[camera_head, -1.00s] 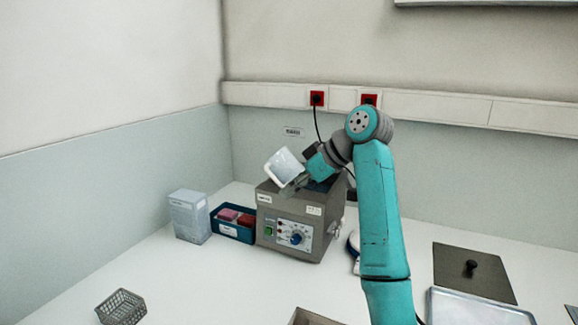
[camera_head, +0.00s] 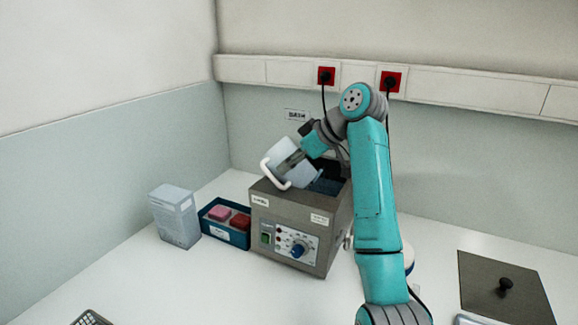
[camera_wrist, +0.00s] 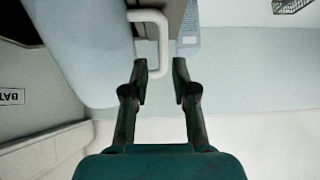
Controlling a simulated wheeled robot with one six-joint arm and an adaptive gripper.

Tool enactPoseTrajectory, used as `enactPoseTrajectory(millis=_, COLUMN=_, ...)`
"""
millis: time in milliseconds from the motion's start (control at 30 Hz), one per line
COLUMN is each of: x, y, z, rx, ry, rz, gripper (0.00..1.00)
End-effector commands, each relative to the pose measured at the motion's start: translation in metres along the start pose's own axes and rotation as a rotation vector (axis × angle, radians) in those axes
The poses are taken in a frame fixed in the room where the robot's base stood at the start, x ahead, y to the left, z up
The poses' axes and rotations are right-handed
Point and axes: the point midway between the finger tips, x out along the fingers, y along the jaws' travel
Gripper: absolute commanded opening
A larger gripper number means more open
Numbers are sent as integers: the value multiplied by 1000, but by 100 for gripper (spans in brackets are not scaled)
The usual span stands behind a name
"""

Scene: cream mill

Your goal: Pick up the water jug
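The water jug is a pale, whitish-blue jug (camera_head: 292,174) with a white loop handle (camera_head: 267,172), seen tilted above the grey bath unit (camera_head: 290,212). My gripper (camera_head: 280,167) reaches across it from the upper right, its fingers toward the handle. In the wrist view, the jug body (camera_wrist: 80,45) fills the upper left, and its handle (camera_wrist: 157,38) runs down to between my fingertips (camera_wrist: 160,70). The fingers stand apart, with a gap beside the handle; I cannot tell if either touches it. The jug's lower part is partly hidden by the unit's edge.
A blue tray (camera_head: 238,237) with pink and red pieces and a pale box (camera_head: 176,216) stand left of the unit. A dark plate with a knob (camera_head: 505,287) lies at right. The wall has red sockets (camera_head: 326,76) with cables.

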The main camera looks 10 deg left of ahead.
Motion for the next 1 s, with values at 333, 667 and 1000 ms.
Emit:
enactPoseTrajectory(millis=333, x=30, y=-2, z=0, rx=0, ry=-1, rz=-2, gripper=27)
enactPoseTrajectory(millis=667, x=69, y=-4, z=-1, rx=0, ry=-1, rz=-1, gripper=27)
enactPoseTrajectory(millis=1000, x=70, y=-4, z=-1, rx=0, ry=0, rz=0, gripper=0)
